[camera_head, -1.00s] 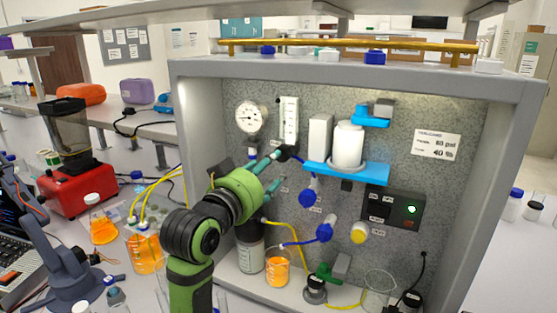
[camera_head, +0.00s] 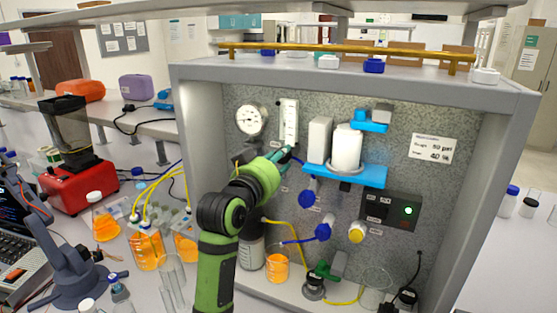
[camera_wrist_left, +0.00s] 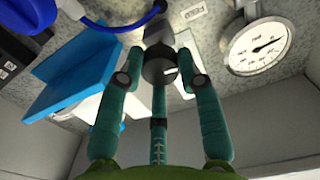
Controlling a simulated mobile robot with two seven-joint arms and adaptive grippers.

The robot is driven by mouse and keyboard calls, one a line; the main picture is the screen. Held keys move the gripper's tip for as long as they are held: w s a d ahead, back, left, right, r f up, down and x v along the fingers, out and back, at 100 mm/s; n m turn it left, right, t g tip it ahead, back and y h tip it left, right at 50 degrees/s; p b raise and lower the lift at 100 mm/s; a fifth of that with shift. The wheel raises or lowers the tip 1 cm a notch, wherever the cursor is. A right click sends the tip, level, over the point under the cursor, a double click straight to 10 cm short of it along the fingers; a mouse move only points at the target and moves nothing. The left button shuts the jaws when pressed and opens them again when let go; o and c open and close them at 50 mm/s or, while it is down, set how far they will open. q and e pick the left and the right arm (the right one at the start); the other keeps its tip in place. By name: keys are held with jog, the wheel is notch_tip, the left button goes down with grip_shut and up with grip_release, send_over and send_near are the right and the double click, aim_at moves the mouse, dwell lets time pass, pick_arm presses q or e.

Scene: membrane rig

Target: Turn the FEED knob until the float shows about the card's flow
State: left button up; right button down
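The FEED knob (camera_wrist_left: 158,68) is a dark round knob below the flow meter. In the head view my left gripper (camera_head: 287,156) reaches the panel just under the white flow meter (camera_head: 289,122) and covers the knob. The float is too small to read. The card (camera_head: 433,149) at right has blurred print, with a lower line like "40". My right gripper is not in view.
A pressure gauge (camera_head: 251,119) sits left of the flow meter. A blue bracket (camera_head: 345,175) with a white canister (camera_head: 346,148) juts out right of my gripper. Blue knobs (camera_head: 307,198) and tubing are below.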

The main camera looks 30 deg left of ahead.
pick_arm(q)
jog(key=shift+f+n+p, duration=0.15)
jog(key=shift+n+p, duration=0.25)
jog(key=o, duration=1.1)
jog(key=shift+w, duration=0.1)
jog(key=shift+o, duration=0.2)
jog(key=s, duration=0.7)
jog(key=shift+s+d, duration=0.2)
jog(key=shift+s, duration=0.05)
dwell(0.7)
